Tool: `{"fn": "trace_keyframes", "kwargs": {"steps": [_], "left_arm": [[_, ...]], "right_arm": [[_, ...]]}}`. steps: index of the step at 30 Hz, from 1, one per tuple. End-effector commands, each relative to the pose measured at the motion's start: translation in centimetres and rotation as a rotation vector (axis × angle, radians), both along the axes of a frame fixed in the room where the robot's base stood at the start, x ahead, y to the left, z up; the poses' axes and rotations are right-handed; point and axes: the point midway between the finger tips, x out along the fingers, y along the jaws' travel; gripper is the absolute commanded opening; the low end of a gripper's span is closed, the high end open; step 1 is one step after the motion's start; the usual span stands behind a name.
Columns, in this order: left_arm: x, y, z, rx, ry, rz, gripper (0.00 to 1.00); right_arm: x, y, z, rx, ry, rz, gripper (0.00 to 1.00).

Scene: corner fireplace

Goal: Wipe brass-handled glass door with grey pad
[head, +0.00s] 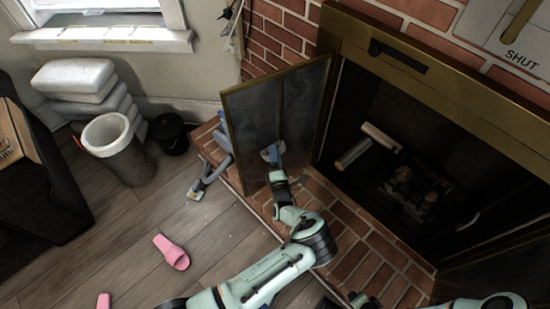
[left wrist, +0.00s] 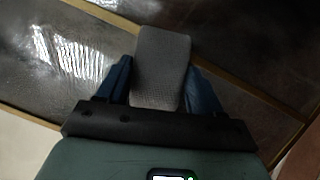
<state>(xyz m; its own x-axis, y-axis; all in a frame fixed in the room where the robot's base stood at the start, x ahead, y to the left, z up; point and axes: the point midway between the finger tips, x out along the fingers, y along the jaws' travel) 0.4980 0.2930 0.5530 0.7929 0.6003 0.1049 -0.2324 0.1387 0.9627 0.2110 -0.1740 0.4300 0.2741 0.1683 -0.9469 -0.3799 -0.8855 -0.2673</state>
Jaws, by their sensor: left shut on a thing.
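The brass-framed glass door (head: 252,108) stands swung open on the left of the fireplace, its dark glass cloudy. In the left wrist view its glass (left wrist: 70,55) has pale streaks and reflections. My left gripper (head: 274,152) is at the lower part of this door. It is shut on the grey pad (left wrist: 162,62), which sticks out between the blue fingers over the glass. I cannot tell whether the pad touches the glass. I cannot make out the door's handle. My right arm shows at the bottom right of the head view; its gripper's state is unclear.
The firebox (head: 375,155) holds pale logs. A brick hearth (head: 345,225) runs below it. Grey-handled tools (head: 208,178) lie at the hearth's left edge. A grey bin (head: 115,150), black bucket (head: 168,132) and pink slipper (head: 171,252) stand or lie on the wooden floor.

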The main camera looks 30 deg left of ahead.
Motion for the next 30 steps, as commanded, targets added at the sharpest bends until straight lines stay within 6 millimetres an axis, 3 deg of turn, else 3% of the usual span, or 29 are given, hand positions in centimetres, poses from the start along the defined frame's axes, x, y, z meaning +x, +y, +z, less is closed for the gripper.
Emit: {"fn": "trace_keyframes", "kwargs": {"steps": [30], "left_arm": [[-5.3,3.5,0.1,0.002,0.004,0.003,0.42]], "right_arm": [[0.2,0.0,4.6,0.0,-0.016,0.0,0.43]]}}
